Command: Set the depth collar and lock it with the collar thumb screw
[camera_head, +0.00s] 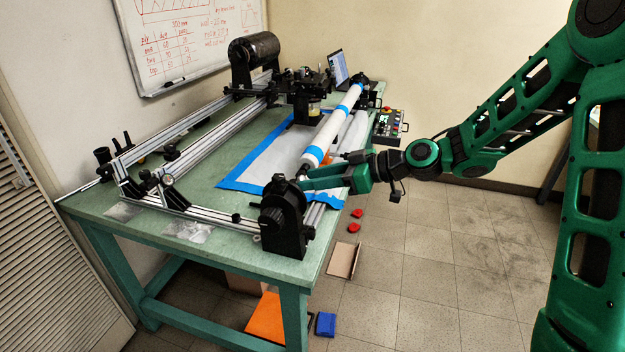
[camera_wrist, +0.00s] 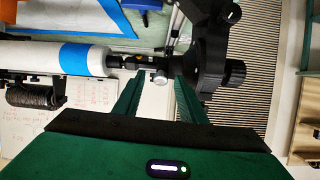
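My gripper (camera_head: 305,180) reaches in from the right at the near end of the white tube (camera_head: 330,128) with blue bands. In the wrist view its two green fingers (camera_wrist: 158,80) are spread apart, one on each side of a small silver knob (camera_wrist: 158,77), which looks like the collar thumb screw. The knob hangs below a dark shaft (camera_wrist: 128,60) between the tube and the black end housing (camera_wrist: 212,45). The collar itself is hard to tell from the shaft. I cannot tell whether either finger touches the knob. In the head view the fingers hide this spot.
The black housing (camera_head: 284,220) stands at the table's near corner, close to my fingers. Metal rails (camera_head: 190,160) run along the green table (camera_head: 90,205). A control box with buttons (camera_head: 390,125) sits at the right edge. Small red pieces (camera_head: 354,227) lie on the floor.

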